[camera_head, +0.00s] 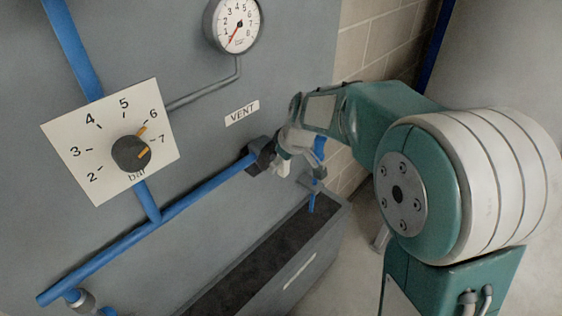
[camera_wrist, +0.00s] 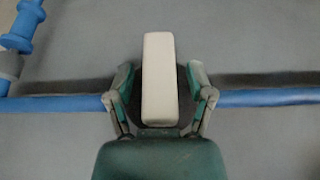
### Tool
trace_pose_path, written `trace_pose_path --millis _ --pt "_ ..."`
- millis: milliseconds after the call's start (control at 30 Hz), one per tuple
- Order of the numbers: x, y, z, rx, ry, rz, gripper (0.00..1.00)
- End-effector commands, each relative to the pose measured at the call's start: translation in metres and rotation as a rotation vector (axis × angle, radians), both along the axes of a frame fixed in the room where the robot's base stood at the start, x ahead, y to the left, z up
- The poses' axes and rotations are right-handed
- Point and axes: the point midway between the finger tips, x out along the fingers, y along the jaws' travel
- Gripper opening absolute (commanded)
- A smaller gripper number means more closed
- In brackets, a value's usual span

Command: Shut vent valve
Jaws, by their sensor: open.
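The vent valve has a pale lever (camera_wrist: 159,80) in the wrist view, with a dark round body behind it. The lever looks roughly crosswise to the blue pipe (camera_wrist: 262,98). My gripper (camera_wrist: 160,72) is open, with one finger on each side of the lever; I cannot tell whether either finger touches it. In the head view, the dark valve body (camera_head: 260,154) sits on the pipe below the VENT label (camera_head: 242,112). My gripper (camera_head: 284,152) is at the valve there and hides much of it; a pale bit of the lever shows below the fingers.
A pressure gauge (camera_head: 233,24) hangs above on the grey panel. A dial plate (camera_head: 84,152) with a dark knob (camera_head: 131,153) is at left. A grey trough (camera_head: 322,236) stands below the valve. A block wall (camera_head: 385,42) is close behind my arm.

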Motion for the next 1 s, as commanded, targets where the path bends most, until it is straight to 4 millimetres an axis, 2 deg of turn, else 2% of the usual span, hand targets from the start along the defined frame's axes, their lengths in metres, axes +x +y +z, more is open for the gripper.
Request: trace_pose_path --millis 167,200,267,300,333,367,733,1000 --pt "0.0 0.0002 -0.0001 0.0 0.0 0.0 0.69" --pt "0.0 0.0002 -0.0001 0.0 0.0 0.0 0.64" --pt "0.0 0.0001 0.0 0.0 0.0 0.0 0.37" --pt "0.0 0.0001 0.0001 0.0 0.0 0.0 0.2" --pt "0.0 0.0001 0.0001 0.0 0.0 0.0 0.06" --pt "-0.0001 0.0001 0.0002 0.0 0.0 0.0 0.0" --pt "0.0002 -0.0002 -0.0002 0.015 0.016 -0.001 0.0" --pt "0.0011 -0.0011 -0.0008 0.109 0.109 -0.003 0.0"
